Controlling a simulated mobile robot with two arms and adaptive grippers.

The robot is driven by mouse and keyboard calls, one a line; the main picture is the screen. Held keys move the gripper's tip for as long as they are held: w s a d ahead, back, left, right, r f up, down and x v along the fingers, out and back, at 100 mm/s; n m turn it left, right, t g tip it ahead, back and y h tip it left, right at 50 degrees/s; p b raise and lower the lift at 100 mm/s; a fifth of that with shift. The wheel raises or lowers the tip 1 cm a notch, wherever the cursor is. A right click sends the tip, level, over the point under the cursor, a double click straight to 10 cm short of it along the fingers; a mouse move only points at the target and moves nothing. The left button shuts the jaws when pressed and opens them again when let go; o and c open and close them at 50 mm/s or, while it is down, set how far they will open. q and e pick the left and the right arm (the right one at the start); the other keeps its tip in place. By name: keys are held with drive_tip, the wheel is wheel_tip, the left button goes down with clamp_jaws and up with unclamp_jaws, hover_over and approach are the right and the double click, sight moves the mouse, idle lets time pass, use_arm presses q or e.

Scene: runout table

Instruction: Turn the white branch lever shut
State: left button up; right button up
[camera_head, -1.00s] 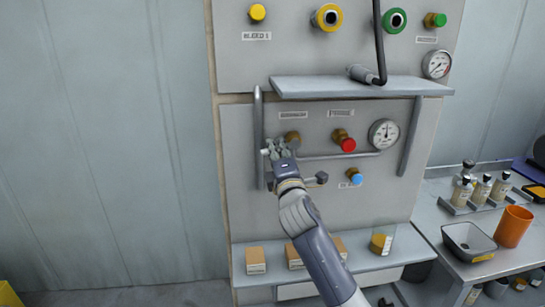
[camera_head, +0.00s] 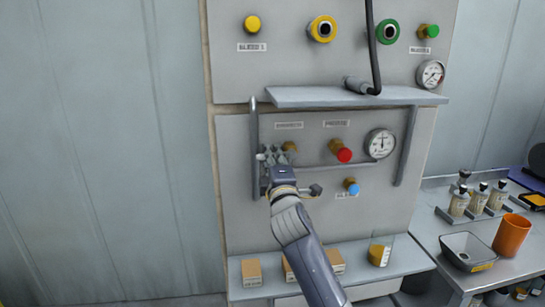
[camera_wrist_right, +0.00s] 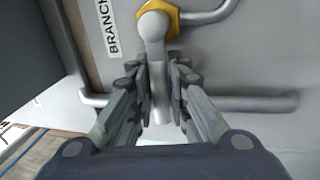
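The white branch lever (camera_wrist_right: 157,88) shows in the right wrist view, running down from its yellow hex fitting (camera_wrist_right: 158,14) beside the BRANCH label. My right gripper (camera_wrist_right: 159,72) has one finger on each side of the lever, closed in close against it. In the head view my right gripper (camera_head: 273,157) is at the left of the lower panel, in front of the branch valve (camera_head: 290,147). The gripper hides most of the lever there. My left gripper is in neither view.
A vertical grey handrail (camera_head: 254,140) stands just left of my right gripper. A shelf (camera_head: 345,97) juts out above it. A red knob (camera_head: 344,155), a gauge (camera_head: 380,143) and a blue knob (camera_head: 352,187) lie to its right. A lower ledge (camera_head: 325,275) carries boxes.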

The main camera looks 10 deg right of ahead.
drive_tip(key=shift+o, duration=1)
drive_tip(key=shift+s, duration=0.1)
drive_tip(key=s+f, duration=0.2)
drive_tip(key=s, duration=0.9)
drive_tip(key=shift+s+f, duration=0.2)
drive_tip(key=shift+s, duration=0.15)
